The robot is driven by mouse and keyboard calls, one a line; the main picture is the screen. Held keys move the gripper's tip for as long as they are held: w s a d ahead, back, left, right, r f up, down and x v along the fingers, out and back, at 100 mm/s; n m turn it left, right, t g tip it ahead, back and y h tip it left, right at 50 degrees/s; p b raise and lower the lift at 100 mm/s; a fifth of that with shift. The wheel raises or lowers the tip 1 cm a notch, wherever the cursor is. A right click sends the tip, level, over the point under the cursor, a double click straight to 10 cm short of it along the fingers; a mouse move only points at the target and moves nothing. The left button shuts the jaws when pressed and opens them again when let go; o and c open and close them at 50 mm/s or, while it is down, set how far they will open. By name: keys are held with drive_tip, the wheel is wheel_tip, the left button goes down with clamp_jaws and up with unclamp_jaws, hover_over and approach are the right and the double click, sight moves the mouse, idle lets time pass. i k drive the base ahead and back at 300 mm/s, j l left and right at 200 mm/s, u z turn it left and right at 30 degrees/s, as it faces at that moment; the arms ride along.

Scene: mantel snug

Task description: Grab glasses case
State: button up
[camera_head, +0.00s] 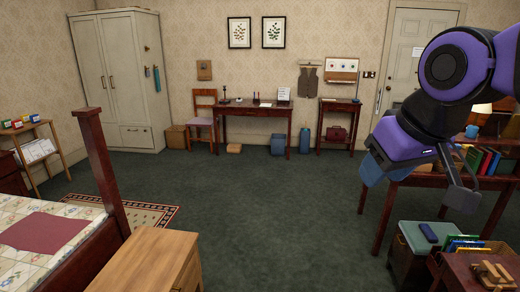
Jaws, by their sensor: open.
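A small dark blue, rounded oblong object (428,232), which looks like the glasses case, lies on the grey-green top of a dark box-like stand (408,228) at the lower right. It is small in the picture, so I cannot be sure what it is. My gripper (417,186) hangs from my purple and black arm at the right, above the dark blue object in the picture. Its fingers are spread, and no held object shows between them. My arm hides part of the desk behind it.
A desk (378,212) with books and a lamp stands at the right, behind my arm. Folders (466,244) and a small red-brown table (455,275) are beside the stand. A wooden cabinet (150,262) and a bed (65,262) are at the left. Green carpet (280,220) is clear in the middle.

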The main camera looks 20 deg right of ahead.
sight(427, 232)
drive_tip(key=i+l+z, duration=0.2)
drive_tip(key=i+z, duration=0.15)
drive_tip(key=i, duration=0.45)
drive_tip(key=i+z, duration=0.3)
drive_tip(key=i, duration=0.5)
drive_tip(key=i+j+z, duration=0.1)
drive_tip(key=i+z, duration=0.3)
drive_tip(key=i, duration=0.15)
drive_tip(key=i+j+z, duration=0.35)
drive_tip(key=i, duration=0.15)
drive_tip(key=i+z, duration=0.25)
drive_tip(key=z, duration=0.2)
drive_tip(key=i+z, duration=0.25)
drive_tip(key=z, duration=0.2)
drive_tip(key=i+j+z, duration=0.15)
drive_tip(key=z, duration=0.35)
drive_tip(key=i+j+z, duration=0.25)
drive_tip(key=z, duration=0.2)
